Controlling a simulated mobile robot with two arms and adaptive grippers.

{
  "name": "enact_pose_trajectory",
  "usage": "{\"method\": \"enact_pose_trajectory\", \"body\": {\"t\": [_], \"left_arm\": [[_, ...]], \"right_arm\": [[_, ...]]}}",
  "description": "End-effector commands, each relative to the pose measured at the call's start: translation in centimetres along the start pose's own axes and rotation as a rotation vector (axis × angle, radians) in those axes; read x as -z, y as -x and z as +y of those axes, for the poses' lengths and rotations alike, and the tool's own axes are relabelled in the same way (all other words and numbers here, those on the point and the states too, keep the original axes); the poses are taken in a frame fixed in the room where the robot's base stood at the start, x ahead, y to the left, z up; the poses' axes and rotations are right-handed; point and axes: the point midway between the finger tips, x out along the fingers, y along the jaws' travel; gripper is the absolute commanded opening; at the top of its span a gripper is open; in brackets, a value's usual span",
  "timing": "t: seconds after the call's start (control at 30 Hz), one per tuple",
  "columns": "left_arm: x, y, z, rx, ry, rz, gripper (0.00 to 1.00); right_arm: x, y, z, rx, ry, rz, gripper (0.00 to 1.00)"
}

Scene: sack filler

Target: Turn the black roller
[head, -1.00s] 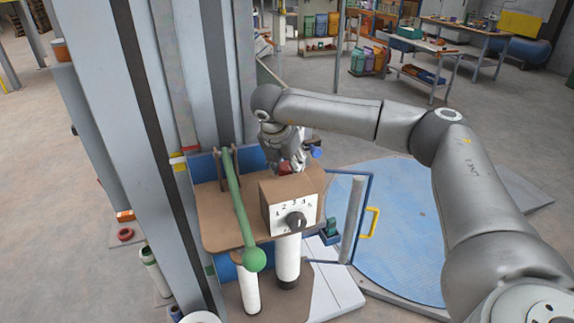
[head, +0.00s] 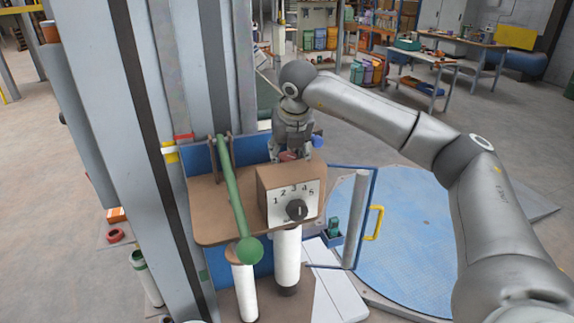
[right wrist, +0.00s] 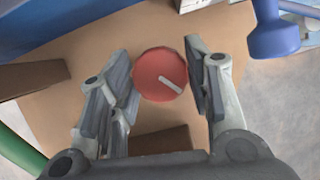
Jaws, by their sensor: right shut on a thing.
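A round red knob (right wrist: 158,75) with a grey pointer mark sits on the brown bench top. My right gripper (right wrist: 160,82) points down with its fingers against both sides of this knob. In the head view, the right gripper (head: 290,153) is behind the box with the numbered face, and the red knob is mostly hidden. A black dial (head: 296,210) is on the white face of that box, with numbers 1 to 5 above it. I cannot tell whether this is the black roller; no other clear black roller shows. The left gripper is not in view.
A green lever (head: 233,190) with a ball end is left of the box. A blue knob (right wrist: 274,32) stands beside the right gripper. Grey columns rise at the left. A blue frame with a yellow handle (head: 373,222) and a round blue platform (head: 405,240) are at the right.

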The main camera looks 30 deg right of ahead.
Motion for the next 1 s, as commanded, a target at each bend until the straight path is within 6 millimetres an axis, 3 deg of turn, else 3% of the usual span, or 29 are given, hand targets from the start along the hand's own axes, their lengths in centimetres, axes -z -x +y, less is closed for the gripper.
{"method": "enact_pose_trajectory", "body": {"t": [0.13, 0.43, 1.0], "left_arm": [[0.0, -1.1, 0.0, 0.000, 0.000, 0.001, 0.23], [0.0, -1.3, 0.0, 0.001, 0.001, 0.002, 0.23], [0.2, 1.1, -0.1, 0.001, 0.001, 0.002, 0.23]], "right_arm": [[0.0, -0.1, -0.1, -0.056, 0.124, -0.002, 0.21], [-0.1, 0.1, -0.3, -0.164, 0.386, -0.001, 0.21], [-0.5, 0.4, -0.5, -0.370, 0.885, -0.002, 0.21]]}}
